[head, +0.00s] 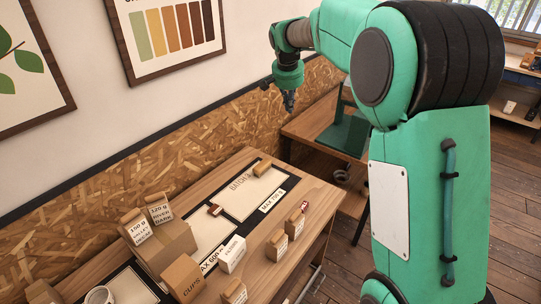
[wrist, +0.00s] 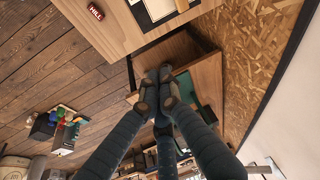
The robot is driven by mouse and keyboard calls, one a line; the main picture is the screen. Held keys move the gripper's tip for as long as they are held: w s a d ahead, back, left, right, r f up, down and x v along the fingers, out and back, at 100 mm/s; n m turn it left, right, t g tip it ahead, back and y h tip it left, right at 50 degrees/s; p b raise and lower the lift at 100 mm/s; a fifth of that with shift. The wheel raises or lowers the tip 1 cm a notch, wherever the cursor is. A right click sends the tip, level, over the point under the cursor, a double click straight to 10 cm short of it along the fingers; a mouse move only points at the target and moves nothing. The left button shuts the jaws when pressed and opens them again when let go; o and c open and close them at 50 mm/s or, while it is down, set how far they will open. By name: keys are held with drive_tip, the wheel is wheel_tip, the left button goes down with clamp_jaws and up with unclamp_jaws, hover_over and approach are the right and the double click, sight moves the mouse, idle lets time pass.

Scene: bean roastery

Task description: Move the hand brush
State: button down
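Two small things on the table could be the hand brush, and I cannot tell which is. One is a tan, block-like piece (head: 262,168) at the back of the batch mat. The other is a small red-brown piece (head: 214,209) at the mat's left edge. My gripper (head: 289,102) hangs in the air beyond the table's far right end, well above it and apart from both pieces. In the wrist view my gripper's fingers (wrist: 159,76) come together at the tips with nothing visible between them.
The wooden table (head: 323,193) carries labelled boxes, among them a CUPS box (head: 183,278), and a small red thing (head: 304,206). The batch mat (head: 237,206) has bare room. A lower wooden surface (head: 310,122) stands beyond the table. An OSB-panelled wall (head: 110,185) runs behind.

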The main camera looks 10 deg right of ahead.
drive_tip(key=w+a+f+m, duration=0.1)
drive_tip(key=w+f, duration=1)
drive_tip(key=f, duration=0.4)
drive_tip(key=w+a+f+m+g+h, duration=0.1)
drive_tip(key=w+a+f+m, duration=0.1)
drive_tip(key=w+f, duration=0.9)
wheel_tip(320, 180, down, 4)
drive_tip(key=shift+w+a+r+p, duration=0.1)
drive_tip(key=shift+w+a+p, duration=0.05)
drive_tip(key=shift+w+p, duration=0.15)
drive_tip(key=b+x, duration=0.1)
drive_tip(key=x, duration=0.8)
drive_tip(key=shift+f, duration=0.5)
drive_tip(key=shift+s+a, duration=0.55)
drive_tip(key=shift+s, duration=0.05)
drive_tip(key=shift+s+a, duration=0.7)
drive_tip(key=shift+s, duration=0.05)
